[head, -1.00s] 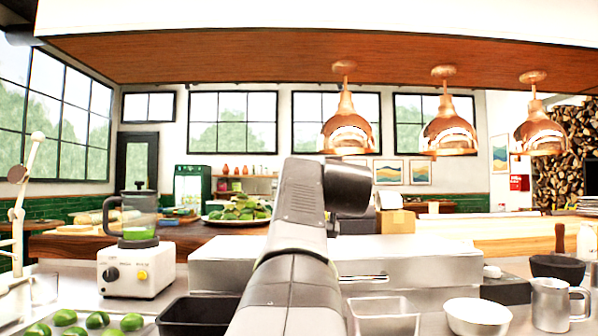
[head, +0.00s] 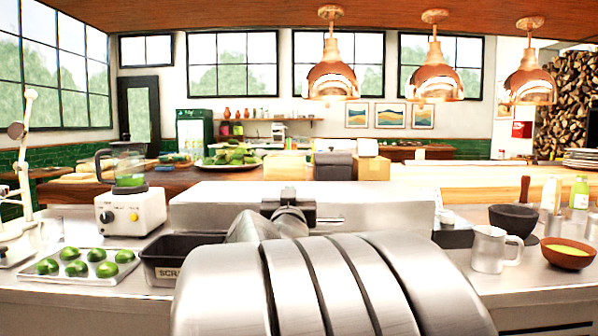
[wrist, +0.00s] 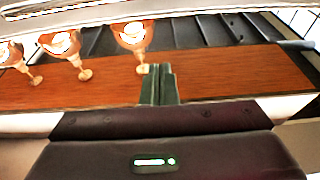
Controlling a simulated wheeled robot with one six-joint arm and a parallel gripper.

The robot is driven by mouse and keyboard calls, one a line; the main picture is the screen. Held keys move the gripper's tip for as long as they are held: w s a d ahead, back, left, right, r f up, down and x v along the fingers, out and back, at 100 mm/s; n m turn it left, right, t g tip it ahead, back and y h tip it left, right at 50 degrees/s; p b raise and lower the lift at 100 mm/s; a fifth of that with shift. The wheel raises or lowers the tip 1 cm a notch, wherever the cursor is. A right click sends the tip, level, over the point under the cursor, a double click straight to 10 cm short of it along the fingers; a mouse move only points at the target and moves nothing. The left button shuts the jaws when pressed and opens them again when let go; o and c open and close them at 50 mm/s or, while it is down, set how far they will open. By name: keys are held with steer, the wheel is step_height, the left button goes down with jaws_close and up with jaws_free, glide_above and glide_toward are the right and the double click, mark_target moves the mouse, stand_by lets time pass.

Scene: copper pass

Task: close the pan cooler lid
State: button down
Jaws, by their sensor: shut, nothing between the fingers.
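The pan cooler (head: 385,210) is the wide pale steel box across the back of the counter in the head view. Its broad, flat lid surface (head: 225,194) shows behind my arm. My arm hides the middle of its front and the handle, so I cannot tell how far the lid is open. My gripper (wrist: 157,84) shows in the wrist view, with its two dark fingers together and empty. They stand against the wooden canopy and hanging lamps, with no lid in that view. In the head view, my dark wrist is in front of the cooler; the fingertips cannot be made out.
A blender (head: 130,205), a tray of limes (head: 85,266) and a dark bin (head: 170,262) stand left of my arm. A black mortar (head: 513,224), a steel mug (head: 490,250) and a brown bowl (head: 567,254) stand right. Copper lamps (head: 432,78) hang above.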

steer(key=shift+s+a+f+b, duration=0.15)
steer(key=shift+f+b, duration=1.05)
steer(key=shift+f, duration=0.75)
steer(key=shift+r, duration=0.1)
